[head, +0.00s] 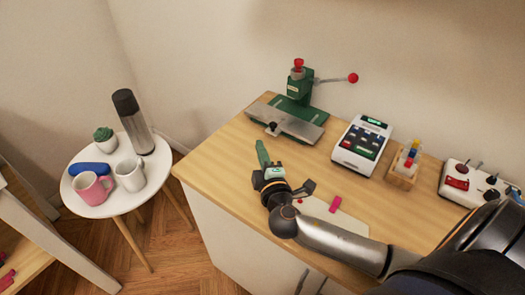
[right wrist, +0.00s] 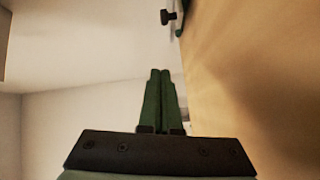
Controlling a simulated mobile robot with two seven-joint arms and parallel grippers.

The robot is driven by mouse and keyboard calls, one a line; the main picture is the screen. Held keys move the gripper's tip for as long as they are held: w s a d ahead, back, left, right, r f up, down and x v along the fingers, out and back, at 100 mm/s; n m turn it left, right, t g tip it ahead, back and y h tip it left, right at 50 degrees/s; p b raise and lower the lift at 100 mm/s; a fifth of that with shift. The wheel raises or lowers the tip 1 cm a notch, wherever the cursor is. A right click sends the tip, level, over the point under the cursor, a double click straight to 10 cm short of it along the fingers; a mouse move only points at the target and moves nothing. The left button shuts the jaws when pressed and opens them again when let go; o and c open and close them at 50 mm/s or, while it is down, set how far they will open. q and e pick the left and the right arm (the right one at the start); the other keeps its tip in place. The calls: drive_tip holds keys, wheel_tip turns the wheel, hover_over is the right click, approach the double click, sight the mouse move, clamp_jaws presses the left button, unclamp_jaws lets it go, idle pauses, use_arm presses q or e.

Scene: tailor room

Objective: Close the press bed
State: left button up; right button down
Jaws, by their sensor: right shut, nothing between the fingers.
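The green press (head: 300,85) stands at the back of the wooden worktop, with a red knob on top and a red-tipped lever to the right. Its grey press bed (head: 297,126) sticks out at the front, with a black knob (head: 272,128) on its near edge. That knob also shows at the top of the right wrist view (right wrist: 167,17). My right gripper (head: 261,147) is shut and empty, just in front of the bed and apart from it. Its green fingers lie together in the right wrist view (right wrist: 160,75). My left gripper is out of view.
Right of the press stand a white keypad device (head: 362,145), a wooden holder (head: 404,168) and a white switch box (head: 475,185). A pink piece (head: 335,204) lies near my right arm. A round side table (head: 95,208) with mugs and a flask stands left.

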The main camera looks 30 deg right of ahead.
drive_tip(key=b+x, duration=0.1)
drive_tip(key=x, duration=0.6)
drive_tip(key=d, duration=0.2)
drive_tip(key=shift+s+d+f, duration=0.25)
drive_tip(key=shift+f, duration=0.1)
drive_tip(key=shift+d+b, duration=0.3)
drive_tip(key=shift+d, duration=0.2)
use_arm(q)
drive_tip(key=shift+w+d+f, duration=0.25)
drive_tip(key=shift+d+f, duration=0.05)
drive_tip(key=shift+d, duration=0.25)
use_arm(e)
drive_tip(key=shift+d, duration=0.1)
drive_tip(key=shift+f, duration=0.1)
